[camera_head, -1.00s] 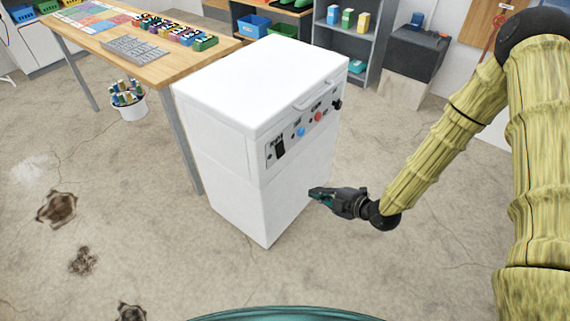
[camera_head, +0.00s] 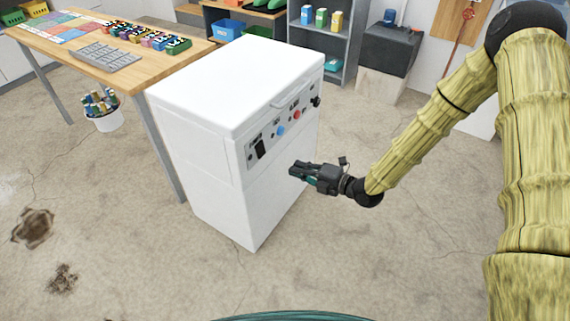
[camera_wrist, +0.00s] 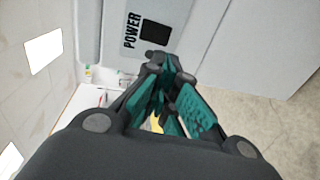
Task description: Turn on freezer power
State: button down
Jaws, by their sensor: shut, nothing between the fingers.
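The white freezer (camera_head: 225,80) stands upright in the middle of the head view, its lid closed. Its front panel carries a black power switch (camera_head: 258,147) at the left, then a blue button (camera_head: 281,130), a red button (camera_head: 297,114) and a black knob (camera_head: 316,101). My gripper (camera_head: 293,169) is shut and empty, in front of the panel, below and right of the power switch. In the wrist view the dark switch (camera_wrist: 156,33) shows beside the word POWER, ahead of my gripper's fingertips (camera_wrist: 168,68). The fingers look apart from the panel.
A wooden table (camera_head: 180,58) with a grey tray (camera_head: 108,57) and coloured blocks stands left of the freezer. A bucket of cans (camera_head: 104,120) sits below it. A grey shelf (camera_head: 345,45) is behind. The floor in front of and right of the freezer is clear.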

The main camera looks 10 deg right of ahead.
aim_at(259, 156)
jog(key=x, duration=1.3)
